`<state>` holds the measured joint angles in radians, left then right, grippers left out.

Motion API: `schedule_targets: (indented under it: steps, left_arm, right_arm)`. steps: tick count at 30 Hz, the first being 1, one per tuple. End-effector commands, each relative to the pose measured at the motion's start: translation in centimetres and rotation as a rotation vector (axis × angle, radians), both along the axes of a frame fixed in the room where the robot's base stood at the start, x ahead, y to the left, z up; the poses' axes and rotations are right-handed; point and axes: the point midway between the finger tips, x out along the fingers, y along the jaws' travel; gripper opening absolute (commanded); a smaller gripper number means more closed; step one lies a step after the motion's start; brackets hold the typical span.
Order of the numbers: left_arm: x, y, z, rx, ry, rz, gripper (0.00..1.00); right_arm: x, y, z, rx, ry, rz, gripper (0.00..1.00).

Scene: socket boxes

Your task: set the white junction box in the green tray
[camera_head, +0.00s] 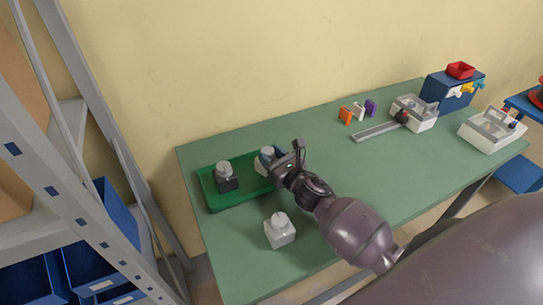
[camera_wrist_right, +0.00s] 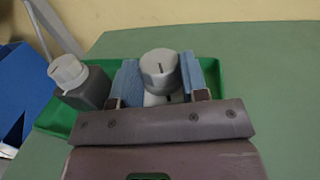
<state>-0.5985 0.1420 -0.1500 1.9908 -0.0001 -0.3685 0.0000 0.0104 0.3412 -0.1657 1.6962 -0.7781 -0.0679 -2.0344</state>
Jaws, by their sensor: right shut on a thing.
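The green tray (camera_head: 213,200) lies at the left end of the green table; its rim also shows in the right wrist view (camera_wrist_right: 58,116). My right gripper (camera_head: 271,160) is over the tray's right part, shut on a white junction box with a round grey knob (camera_wrist_right: 160,70). The blue finger pads (camera_wrist_right: 160,82) stand on either side of it. I cannot tell whether this box touches the tray floor. A dark grey box with a pale knob (camera_head: 226,182) stands in the tray's left part, also in the wrist view (camera_wrist_right: 86,88). My left gripper is not in view.
Another whitish box with a knob (camera_head: 280,233) stands on the table (camera_head: 240,262) in front of the tray. Orange, white and purple pieces (camera_head: 345,115), a grey rail (camera_head: 376,131) and pale bins (camera_head: 416,112) are further right. A metal shelf (camera_head: 80,190) stands left.

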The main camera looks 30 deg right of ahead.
Motion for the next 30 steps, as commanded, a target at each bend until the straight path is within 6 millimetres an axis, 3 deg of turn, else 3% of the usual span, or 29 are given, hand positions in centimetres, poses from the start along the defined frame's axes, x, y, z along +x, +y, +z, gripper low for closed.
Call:
schedule_targets:
  steps: [2, 3, 7, 19, 30]
  left_arm:
    - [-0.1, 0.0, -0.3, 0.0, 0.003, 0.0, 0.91]
    - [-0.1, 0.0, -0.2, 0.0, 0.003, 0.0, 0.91]
    - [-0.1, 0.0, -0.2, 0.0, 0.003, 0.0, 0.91]
    - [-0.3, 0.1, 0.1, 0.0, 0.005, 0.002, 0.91]
    - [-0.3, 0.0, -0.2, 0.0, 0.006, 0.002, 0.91]
  right_arm:
    - [0.0, 0.0, -0.3, 0.0, 0.0, 0.0, 0.12]
    - [0.0, 0.0, -0.2, 0.0, 0.0, 0.0, 0.47]
    - [0.0, 0.0, -0.2, 0.0, 0.0, 0.0, 0.66]
    - [-0.2, 0.0, 0.2, 0.001, 0.0, 0.0, 0.66]
    - [-6.1, -0.9, 0.0, 0.001, 0.003, 0.0, 0.66]
